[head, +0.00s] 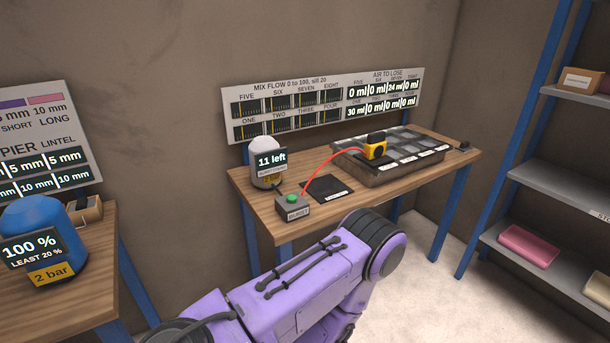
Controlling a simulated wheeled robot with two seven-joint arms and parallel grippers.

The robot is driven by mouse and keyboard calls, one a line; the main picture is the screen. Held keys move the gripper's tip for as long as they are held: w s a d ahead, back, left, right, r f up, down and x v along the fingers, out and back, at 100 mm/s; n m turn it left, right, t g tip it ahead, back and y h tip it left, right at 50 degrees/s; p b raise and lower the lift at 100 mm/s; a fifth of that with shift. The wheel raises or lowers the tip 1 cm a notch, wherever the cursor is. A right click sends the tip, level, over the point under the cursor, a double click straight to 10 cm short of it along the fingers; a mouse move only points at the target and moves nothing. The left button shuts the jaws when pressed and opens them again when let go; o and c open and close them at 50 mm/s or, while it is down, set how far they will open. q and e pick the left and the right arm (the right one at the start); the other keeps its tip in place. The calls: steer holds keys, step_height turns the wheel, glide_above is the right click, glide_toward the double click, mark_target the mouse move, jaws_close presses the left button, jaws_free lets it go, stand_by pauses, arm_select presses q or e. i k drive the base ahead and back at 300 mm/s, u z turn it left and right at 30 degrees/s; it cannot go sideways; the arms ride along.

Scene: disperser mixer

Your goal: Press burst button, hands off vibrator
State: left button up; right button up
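The burst button is a green knob on a small grey box (292,207) at the front left of the wooden table. The vibrator (375,147) is a small yellow and black unit. It rests on the grey compartmented tray (372,176), and a red cable runs from it towards the button box. Neither gripper shows in the head view. One purple arm of mine crosses the bottom middle, with its bulky joint in front of the table. No hand is seen on the vibrator or the button.
A white canister (264,150) reading "11 left" stands behind the button box. A dark pad (328,189) lies between box and tray. A wall board (322,105) shows ml readouts. A blue tank (38,228) stands on the left table; shelves (560,185) are at right.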

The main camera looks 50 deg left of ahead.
mark_target(292, 200)
steer(key=u, duration=0.5)
steer(key=i, duration=1.2)
steer(key=u, duration=1.5)
steer(key=i, duration=0.8)
steer(key=u, duration=0.85)
